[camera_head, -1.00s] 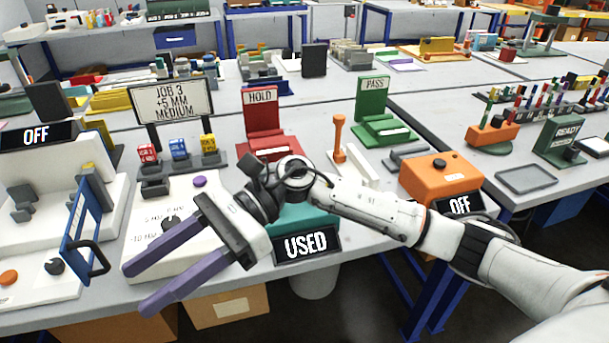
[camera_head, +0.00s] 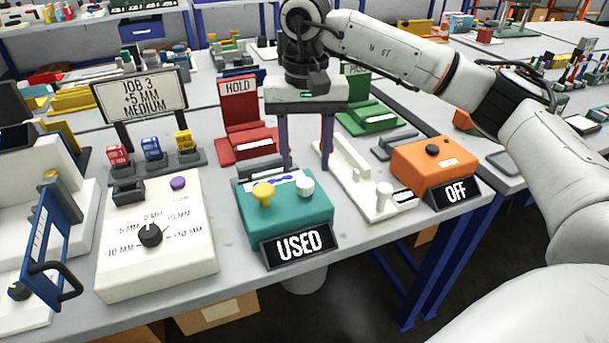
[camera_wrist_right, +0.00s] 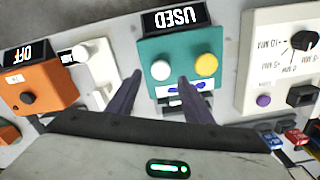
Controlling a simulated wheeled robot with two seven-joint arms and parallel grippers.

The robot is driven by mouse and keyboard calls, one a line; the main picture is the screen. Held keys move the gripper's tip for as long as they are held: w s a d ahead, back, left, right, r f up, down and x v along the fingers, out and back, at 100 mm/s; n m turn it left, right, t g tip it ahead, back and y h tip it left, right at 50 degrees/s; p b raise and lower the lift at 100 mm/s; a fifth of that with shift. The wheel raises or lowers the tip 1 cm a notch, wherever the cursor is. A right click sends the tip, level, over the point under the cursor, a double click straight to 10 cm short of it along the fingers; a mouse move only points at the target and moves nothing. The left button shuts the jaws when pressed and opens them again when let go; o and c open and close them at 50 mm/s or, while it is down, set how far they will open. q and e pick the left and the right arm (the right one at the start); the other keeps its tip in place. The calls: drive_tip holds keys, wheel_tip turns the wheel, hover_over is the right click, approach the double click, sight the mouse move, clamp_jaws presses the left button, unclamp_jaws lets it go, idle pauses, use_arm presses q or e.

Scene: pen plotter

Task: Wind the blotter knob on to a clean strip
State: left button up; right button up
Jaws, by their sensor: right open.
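The teal blotter box (camera_head: 286,216) stands near the table's front edge with a sign reading USED (camera_head: 299,245). On its top are a yellow knob (camera_head: 263,194) and a white knob (camera_head: 305,186). Behind them lies a white strip (camera_head: 276,180) with blue marks on it. My right gripper (camera_head: 306,160) points down with its purple fingers apart and empty, at the back of the box. In the right wrist view the fingers (camera_wrist_right: 160,78) reach toward the box's strip side, short of both knobs. Whether a finger touches the box I cannot tell. My left gripper is out of view.
A white dial box (camera_head: 157,240) stands left of the teal box. A white stand (camera_head: 368,200) and an orange box (camera_head: 434,170) with an OFF sign are on the right. The red HOLD stand (camera_head: 238,100) and green PASS stand (camera_head: 372,118) are behind.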

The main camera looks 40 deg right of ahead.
sight(305, 182)
drive_tip(key=shift+f, duration=2.35)
drive_tip(key=c, duration=1.1)
